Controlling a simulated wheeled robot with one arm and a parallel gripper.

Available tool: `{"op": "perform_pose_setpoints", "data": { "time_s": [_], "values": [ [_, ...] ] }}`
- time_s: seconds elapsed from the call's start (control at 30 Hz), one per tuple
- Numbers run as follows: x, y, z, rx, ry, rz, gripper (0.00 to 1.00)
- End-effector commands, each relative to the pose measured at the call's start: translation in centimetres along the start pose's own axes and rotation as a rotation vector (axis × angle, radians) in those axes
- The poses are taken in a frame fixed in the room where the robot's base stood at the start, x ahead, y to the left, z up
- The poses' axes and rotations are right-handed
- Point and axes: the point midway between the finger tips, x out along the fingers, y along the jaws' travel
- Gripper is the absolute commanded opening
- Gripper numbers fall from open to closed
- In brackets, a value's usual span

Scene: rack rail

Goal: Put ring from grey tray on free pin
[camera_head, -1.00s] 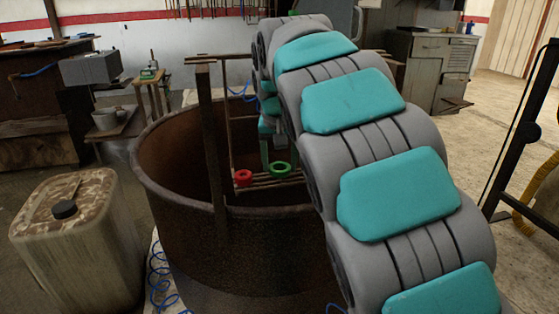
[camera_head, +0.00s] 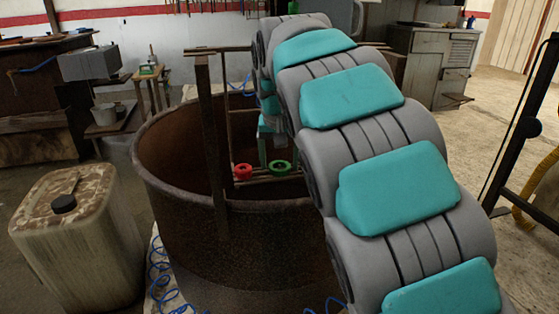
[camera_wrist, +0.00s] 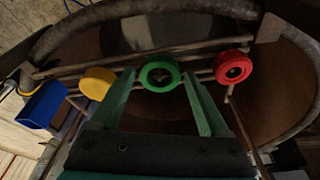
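A green ring (camera_wrist: 147,80) lies between the tips of the two green fingers of my gripper (camera_wrist: 159,76) in the wrist view. The fingers stand apart, one close on each side of the ring; whether they touch it I cannot tell. The green ring also shows in the head view (camera_head: 280,168) at the rail, next to a red ring (camera_head: 243,171). In the wrist view the red ring (camera_wrist: 233,67) is to the right and a yellow ring (camera_wrist: 97,83) to the left along the rail. My arm hides most of the gripper in the head view. I cannot make out a grey tray.
The rail stands inside a rusty round tub (camera_head: 270,235), whose high rim surrounds it. A rusty post (camera_head: 212,140) rises at its near side. A blue box-like thing (camera_wrist: 42,105) is left of the yellow ring. A worn canister (camera_head: 80,245) stands left of the tub.

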Motion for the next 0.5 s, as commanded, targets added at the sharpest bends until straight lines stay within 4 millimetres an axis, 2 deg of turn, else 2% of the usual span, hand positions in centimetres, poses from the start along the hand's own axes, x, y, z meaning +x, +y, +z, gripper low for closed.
{"op": "perform_pose_setpoints", "data": {
  "time_s": [0.03,0.17,0.5],
  "values": [
    [0.0,0.0,0.0,0.0,0.0,0.0,0.86],
    [0.0,0.0,0.0,0.0,0.0,0.0,1.0],
    [-0.35,-0.02,-0.05,0.0,0.002,-0.001,1.0]
  ]
}}
